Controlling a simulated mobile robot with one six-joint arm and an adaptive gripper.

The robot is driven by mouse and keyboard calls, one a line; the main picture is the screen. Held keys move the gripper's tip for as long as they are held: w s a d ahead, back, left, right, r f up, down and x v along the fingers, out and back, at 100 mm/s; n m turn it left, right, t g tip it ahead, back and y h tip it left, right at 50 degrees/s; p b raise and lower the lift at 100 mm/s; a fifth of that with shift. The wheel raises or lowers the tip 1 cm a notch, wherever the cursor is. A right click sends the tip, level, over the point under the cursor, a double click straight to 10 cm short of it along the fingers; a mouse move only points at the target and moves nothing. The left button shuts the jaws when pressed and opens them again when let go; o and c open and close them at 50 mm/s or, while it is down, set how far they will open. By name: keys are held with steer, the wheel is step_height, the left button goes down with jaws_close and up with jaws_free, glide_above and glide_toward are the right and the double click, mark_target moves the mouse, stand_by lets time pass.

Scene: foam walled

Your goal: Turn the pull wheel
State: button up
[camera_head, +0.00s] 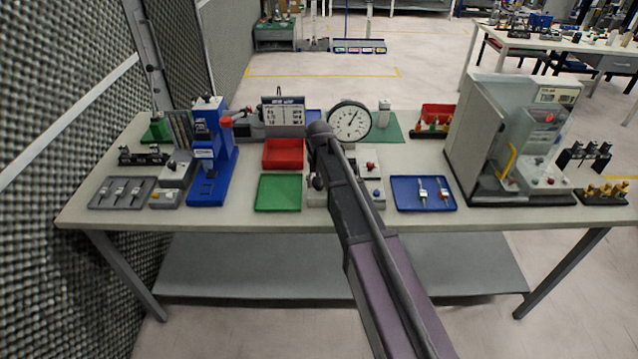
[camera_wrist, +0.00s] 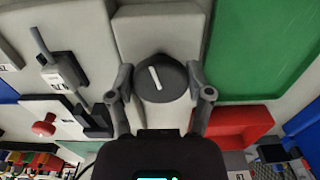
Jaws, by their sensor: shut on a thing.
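The pull wheel (camera_wrist: 152,88) is a dark round knob with a white pointer line, in the middle of the wrist view. It sits on a light grey housing (camera_wrist: 160,35). The pointer line is tilted a little from upright in that view. My gripper (camera_wrist: 162,80) has one finger on each side of the knob and is shut on it. In the head view my arm covers the knob and most of the gripper, above the grey fixture (camera_head: 371,190) at the middle of the workbench.
A green tray (camera_head: 278,193) and a red bin (camera_head: 283,154) are left of my arm. A blue tray (camera_head: 423,194) is to its right. A dial gauge (camera_head: 349,121) stands behind. A blue press (camera_head: 208,160) and a grey machine (camera_head: 485,130) stand farther out.

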steer(key=shift+s+m, duration=0.1)
steer(key=shift+m, duration=0.2)
steer(key=o, duration=1.1)
steer(key=shift+o, duration=0.2)
steer(key=shift+n, duration=0.4)
